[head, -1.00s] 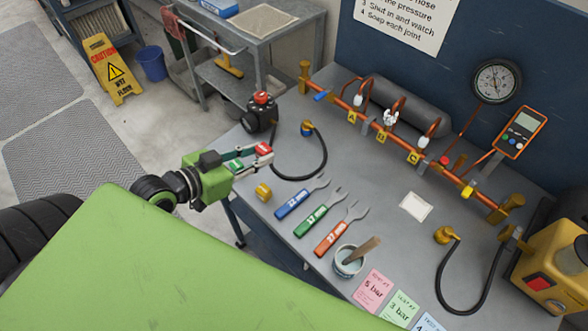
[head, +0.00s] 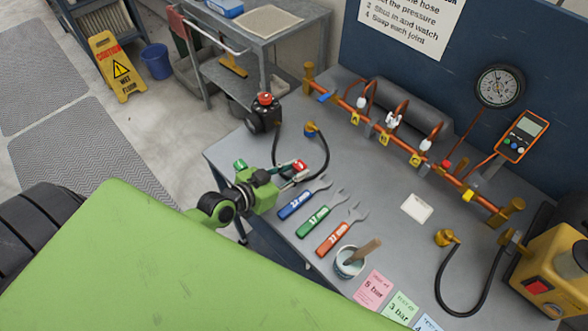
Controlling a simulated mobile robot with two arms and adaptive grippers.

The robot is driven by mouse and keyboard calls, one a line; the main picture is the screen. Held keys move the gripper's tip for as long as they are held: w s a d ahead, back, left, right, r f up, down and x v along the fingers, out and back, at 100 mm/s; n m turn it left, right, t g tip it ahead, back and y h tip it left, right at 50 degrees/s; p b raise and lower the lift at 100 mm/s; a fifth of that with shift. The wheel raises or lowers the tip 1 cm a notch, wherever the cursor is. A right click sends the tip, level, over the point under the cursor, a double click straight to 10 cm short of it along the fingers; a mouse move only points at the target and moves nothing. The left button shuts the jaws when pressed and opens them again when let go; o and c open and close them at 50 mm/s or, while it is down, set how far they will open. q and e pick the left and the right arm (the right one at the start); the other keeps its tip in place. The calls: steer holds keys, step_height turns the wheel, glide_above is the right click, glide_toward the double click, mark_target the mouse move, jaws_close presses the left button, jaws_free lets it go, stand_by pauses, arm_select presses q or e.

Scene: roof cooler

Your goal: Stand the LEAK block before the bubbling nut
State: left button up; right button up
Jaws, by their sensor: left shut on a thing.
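My left gripper (head: 291,171) is over the left part of the grey bench, shut on a small red block (head: 299,165) with white marking too small to read; this looks like the LEAK block. A green block (head: 240,165) stands at the bench's left edge, just behind my gripper. The copper pipe with three tagged joints runs along the back of the bench. White foam sits on the nuts there; the middle nut, by tag B (head: 392,120), has the largest, lumpiest foam. The red block is well apart from it. My right gripper is not in view.
Three wrenches, blue (head: 303,199), green (head: 320,214) and orange (head: 341,230), lie in front of my gripper. A soap pot with brush (head: 349,262), a white pad (head: 416,208) and a black hose (head: 325,160) are nearby. Bench before the pipe's middle is clear.

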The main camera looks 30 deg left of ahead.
arm_select(q)
steer(key=shift+f, duration=0.15)
steer(key=o, duration=1.1)
